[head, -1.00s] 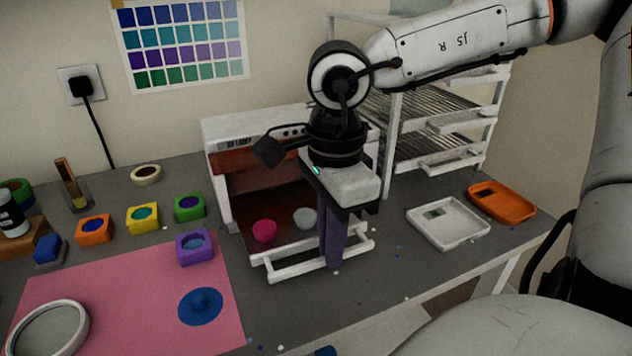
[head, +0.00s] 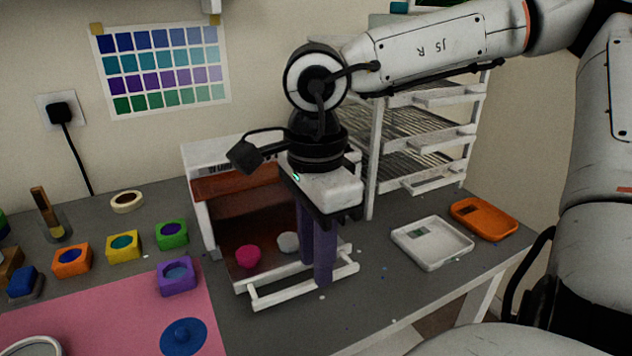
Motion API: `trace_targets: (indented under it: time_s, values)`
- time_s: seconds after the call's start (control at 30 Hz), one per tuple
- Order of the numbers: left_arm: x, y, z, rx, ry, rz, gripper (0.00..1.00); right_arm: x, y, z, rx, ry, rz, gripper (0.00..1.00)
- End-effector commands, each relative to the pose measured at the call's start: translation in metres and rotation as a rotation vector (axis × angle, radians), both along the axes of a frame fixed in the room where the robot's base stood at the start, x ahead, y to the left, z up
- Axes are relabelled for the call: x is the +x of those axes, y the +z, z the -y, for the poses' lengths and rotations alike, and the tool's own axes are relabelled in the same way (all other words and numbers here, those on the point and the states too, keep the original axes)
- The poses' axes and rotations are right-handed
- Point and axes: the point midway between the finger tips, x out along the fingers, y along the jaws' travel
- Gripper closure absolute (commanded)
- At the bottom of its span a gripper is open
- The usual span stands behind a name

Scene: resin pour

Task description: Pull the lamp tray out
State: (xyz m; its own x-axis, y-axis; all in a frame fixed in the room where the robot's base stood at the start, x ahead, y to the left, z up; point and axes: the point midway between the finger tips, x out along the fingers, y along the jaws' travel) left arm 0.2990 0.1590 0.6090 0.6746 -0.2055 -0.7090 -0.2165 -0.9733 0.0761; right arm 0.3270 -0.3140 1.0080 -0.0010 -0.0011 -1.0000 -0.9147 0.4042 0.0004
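The UV lamp (head: 204,222) is a white open-fronted box with a reddish-brown inside. Its white lamp tray (head: 265,283) sticks out past the front, with a bar handle (head: 275,299) along its front edge. A pink piece (head: 248,257) and a pale piece (head: 288,242) sit in the tray area. My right gripper (head: 315,274) points down at the tray's front, right of the pieces. Its two purple fingers stand apart, one nearer the handle and one further back. I see nothing held between them; whether they touch the bar is unclear. My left gripper is out of view.
A white rack (head: 374,170) stands close behind the lamp on the right. A white tray (head: 431,242) and an orange tray (head: 484,218) lie to the right. Coloured moulds, including a purple one (head: 177,275), and a pink mat (head: 110,322) are left.

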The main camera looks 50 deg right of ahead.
Motion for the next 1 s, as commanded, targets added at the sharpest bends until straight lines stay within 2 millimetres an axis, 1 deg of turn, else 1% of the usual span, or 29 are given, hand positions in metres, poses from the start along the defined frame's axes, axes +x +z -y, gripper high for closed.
trace_targets:
  time_s: [0.03, 0.2, 0.3, 0.4, 0.57, 1.0]
  values:
    - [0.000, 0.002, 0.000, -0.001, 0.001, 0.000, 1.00, 0.001, 0.013, 0.000, -0.001, -0.001, 0.006, 0.73]
    - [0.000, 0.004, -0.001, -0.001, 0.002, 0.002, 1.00, 0.001, 0.047, 0.000, -0.002, -0.002, 0.006, 0.73]
    - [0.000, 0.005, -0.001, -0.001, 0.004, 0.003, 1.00, 0.001, 0.063, 0.000, -0.002, -0.002, 0.005, 0.73]
    - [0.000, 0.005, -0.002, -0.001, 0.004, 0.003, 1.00, 0.001, 0.073, 0.000, -0.001, -0.001, 0.002, 0.73]
    - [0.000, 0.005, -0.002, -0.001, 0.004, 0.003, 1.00, 0.000, 0.079, 0.000, -0.002, 0.000, 0.001, 0.73]
    - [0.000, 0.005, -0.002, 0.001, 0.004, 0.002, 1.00, 0.000, 0.079, 0.000, -0.001, 0.000, 0.001, 0.73]
